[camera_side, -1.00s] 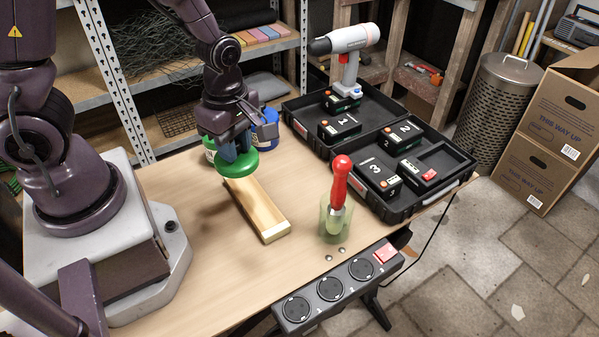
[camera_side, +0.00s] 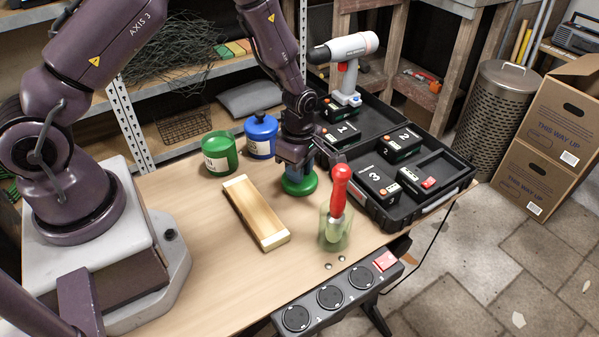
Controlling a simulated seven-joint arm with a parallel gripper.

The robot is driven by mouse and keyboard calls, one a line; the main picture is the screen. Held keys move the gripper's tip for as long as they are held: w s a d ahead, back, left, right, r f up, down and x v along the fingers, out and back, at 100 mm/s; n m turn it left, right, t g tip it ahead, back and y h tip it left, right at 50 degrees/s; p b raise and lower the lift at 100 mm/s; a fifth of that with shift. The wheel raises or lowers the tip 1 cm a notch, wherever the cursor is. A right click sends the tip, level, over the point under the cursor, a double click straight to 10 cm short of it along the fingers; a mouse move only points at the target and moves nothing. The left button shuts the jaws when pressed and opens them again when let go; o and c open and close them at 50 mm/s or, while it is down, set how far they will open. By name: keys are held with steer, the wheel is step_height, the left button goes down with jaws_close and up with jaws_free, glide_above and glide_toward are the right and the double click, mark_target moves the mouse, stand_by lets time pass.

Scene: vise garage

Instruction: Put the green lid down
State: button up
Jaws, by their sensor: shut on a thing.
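The green lid (camera_side: 299,184) is a round disc low over the table, between the wooden tray and the black case. I cannot tell whether it touches the table top. My gripper (camera_side: 298,172) points down and is shut on the lid from above; the fingertips are partly hidden by the wrist. A green jar (camera_side: 220,155) with a pale label stands without a lid at the back left of the table.
A blue jar (camera_side: 261,136) stands behind my gripper. The wooden tray (camera_side: 256,213) lies to the left. A glass with a red-handled tool (camera_side: 338,200) stands close in front-right. The black case (camera_side: 400,208) with batteries and a drill (camera_side: 345,65) is at right. Bare table lies at front left.

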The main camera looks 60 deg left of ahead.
steer(key=shift+f, duration=0.75)
steer(key=shift+f, duration=0.15)
steer(key=o, duration=0.9)
step_height(320, 180, up, 21)
steer(key=s+m+t, duration=0.1)
steer(key=s+m, duration=0.1)
steer(key=m, duration=0.3)
steer(key=s+d+r+m+t, duration=0.2)
steer(key=s+r+m+t, duration=0.2)
steer(key=s+r+m, duration=0.9)
steer(key=s+m, duration=0.4)
steer(key=shift+r+m+t, duration=0.25)
steer(key=shift+m+t, duration=0.05)
